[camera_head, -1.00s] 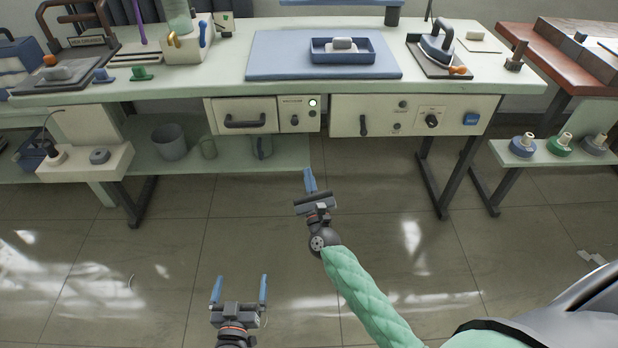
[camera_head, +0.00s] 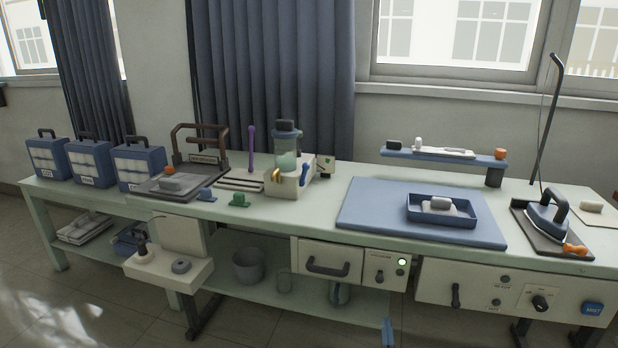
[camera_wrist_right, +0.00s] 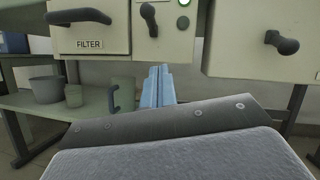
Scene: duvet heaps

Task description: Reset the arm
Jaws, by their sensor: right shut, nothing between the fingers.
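My right gripper (camera_head: 387,332) shows only as blue fingertips at the bottom edge of the head view, below the bench front. In the right wrist view the two light blue fingers (camera_wrist_right: 158,86) lie together, shut and empty. They point toward the space under the bench, below the drawer and switch panel, and touch nothing that I can see. The rest of my right arm is outside the head view. My left gripper is in neither current view.
The pale green workbench (camera_head: 320,205) carries a blue mat, a blue tray (camera_head: 440,222), an iron (camera_head: 547,217) and a blender (camera_head: 287,150). A drawer (camera_head: 327,262) and control panels hang below its top. Cups and a bucket (camera_head: 248,265) stand on the lower shelf.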

